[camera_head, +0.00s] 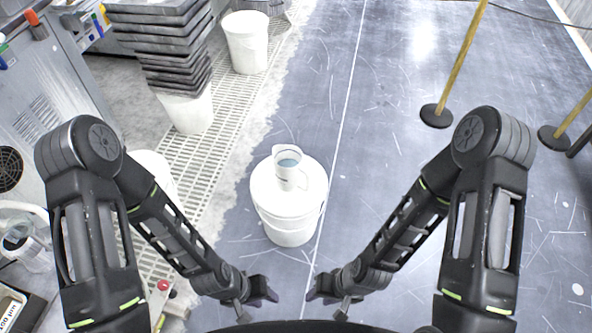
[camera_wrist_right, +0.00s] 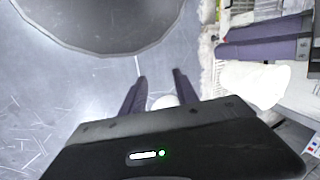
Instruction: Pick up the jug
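The jug (camera_head: 288,168) is a clear, handled vessel with bluish contents, standing upright on the lid of a white bucket (camera_head: 290,222) in the head view. Its handle points to the right. My left gripper (camera_head: 263,291) and my right gripper (camera_head: 324,288) are low in the head view, nearer to me than the bucket and apart from the jug. In the right wrist view the two fingers of my right gripper (camera_wrist_right: 160,76) are apart with nothing held between them. The finger gap of my left gripper is not clear.
A stack of dark trays (camera_head: 168,45) and another white bucket (camera_head: 246,42) stand at the back left. A second clear jug (camera_head: 24,243) is at the far left. Posts on round bases (camera_head: 437,115) stand at the right. The floor around the bucket is mostly clear.

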